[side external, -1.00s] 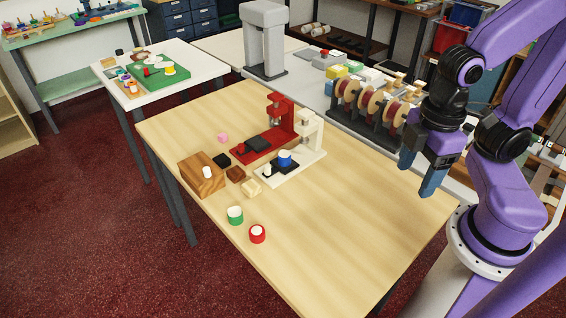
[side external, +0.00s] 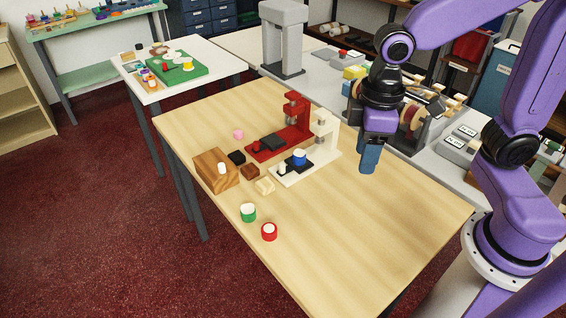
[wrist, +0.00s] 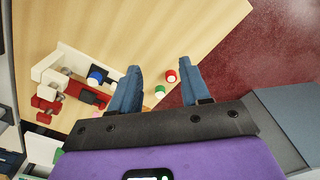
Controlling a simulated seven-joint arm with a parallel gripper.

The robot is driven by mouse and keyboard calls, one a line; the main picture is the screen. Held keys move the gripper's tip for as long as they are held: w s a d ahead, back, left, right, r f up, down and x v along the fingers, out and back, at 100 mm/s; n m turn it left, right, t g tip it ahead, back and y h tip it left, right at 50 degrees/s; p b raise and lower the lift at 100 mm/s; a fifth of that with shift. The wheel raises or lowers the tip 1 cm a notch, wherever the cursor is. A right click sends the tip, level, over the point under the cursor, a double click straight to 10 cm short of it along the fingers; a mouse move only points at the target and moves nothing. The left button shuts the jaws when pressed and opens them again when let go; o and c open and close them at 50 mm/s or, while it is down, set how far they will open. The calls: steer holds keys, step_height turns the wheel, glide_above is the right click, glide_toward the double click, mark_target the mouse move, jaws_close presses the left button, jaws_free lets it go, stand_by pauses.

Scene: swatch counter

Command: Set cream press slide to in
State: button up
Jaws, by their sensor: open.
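The cream press (side external: 325,132) stands on the table with its upright at the back right of a flat cream base. On the base a dark slide plate (side external: 291,165) carries a blue piece with a white top (side external: 299,157) and a small white knob at the front left. The slide sits out in front of the press head, not under it. The cream press also shows at the left of the wrist view (wrist: 62,60). My gripper (side external: 369,160) is open and empty, pointing down, above the table to the right of the cream press and apart from it.
A red press (side external: 296,112) stands just behind the cream one. A wooden block (side external: 216,168), small brown, black and cream blocks, a green cup (side external: 248,213) and a red cup (side external: 269,232) lie to the left and front. The table's front right is clear.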

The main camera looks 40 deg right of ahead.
steer(key=w+a+f+m, duration=0.2)
steer(key=w+m, duration=0.2)
steer(key=w, duration=1.2)
steer(key=m, duration=0.3)
glide_above(282, 165)
step_height(282, 165, down, 3)
step_height(282, 165, down, 18)
steer(key=shift+w+r, duration=0.1)
jaws_close()
